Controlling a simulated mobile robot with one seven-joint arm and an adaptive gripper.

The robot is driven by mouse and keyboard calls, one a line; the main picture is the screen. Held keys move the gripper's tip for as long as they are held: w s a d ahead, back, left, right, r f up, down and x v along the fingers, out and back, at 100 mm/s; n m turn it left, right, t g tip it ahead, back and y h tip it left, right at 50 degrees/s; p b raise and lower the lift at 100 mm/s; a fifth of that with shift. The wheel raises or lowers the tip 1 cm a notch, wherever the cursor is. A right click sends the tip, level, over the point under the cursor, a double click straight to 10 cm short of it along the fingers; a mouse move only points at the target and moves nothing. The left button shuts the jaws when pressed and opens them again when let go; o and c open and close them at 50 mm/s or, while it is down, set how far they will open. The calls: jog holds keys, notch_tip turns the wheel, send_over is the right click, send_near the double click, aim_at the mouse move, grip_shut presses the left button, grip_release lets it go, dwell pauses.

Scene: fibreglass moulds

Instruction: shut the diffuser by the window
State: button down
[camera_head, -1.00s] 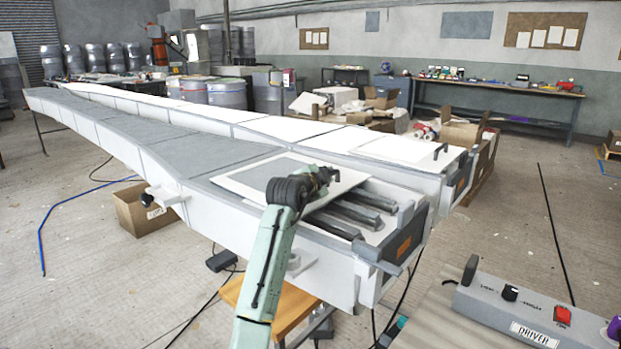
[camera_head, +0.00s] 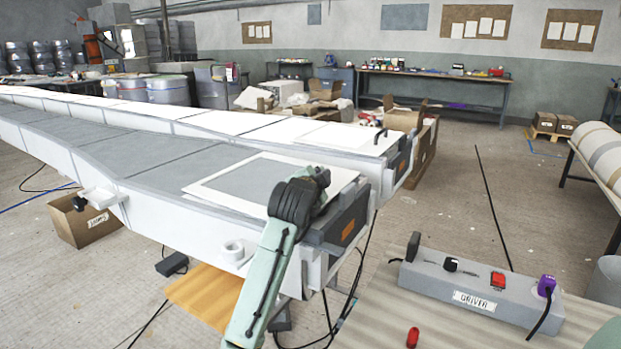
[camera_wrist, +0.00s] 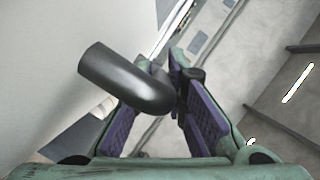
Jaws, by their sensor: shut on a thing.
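A flat panel with a white border and grey middle (camera_head: 258,180) lies on top of the near end of the nearer long mould (camera_head: 175,215). It reaches close to the mould's end, and no dark bars show there. My gripper (camera_head: 320,178) is at the panel's right end. In the wrist view, my gripper (camera_wrist: 178,95) has its purple pads around a dark, rounded handle (camera_wrist: 120,78) and is shut on it. My arm hides part of the panel's right end. No window is in view, and I see nothing marked as a diffuser.
A second long mould stands behind, with a similar panel (camera_head: 338,136) and dark handle (camera_head: 379,134). A grey box labelled DRIVER (camera_head: 480,290) sits on a bench at the lower right. Cables cross the floor. Open floor lies right of the moulds.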

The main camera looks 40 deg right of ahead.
jog(key=shift+s+d+f, duration=0.1)
jog(key=shift+s+d, duration=0.1)
jog(key=shift+s, duration=0.05)
jog(key=c, duration=1.9)
grip_release()
jog(key=shift+s, duration=0.1)
jog(key=shift+a, duration=0.1)
jog(key=shift+a, duration=0.2)
jog(key=v, duration=1.1)
jog(key=shift+s+a, duration=0.2)
jog(key=shift+s, duration=0.05)
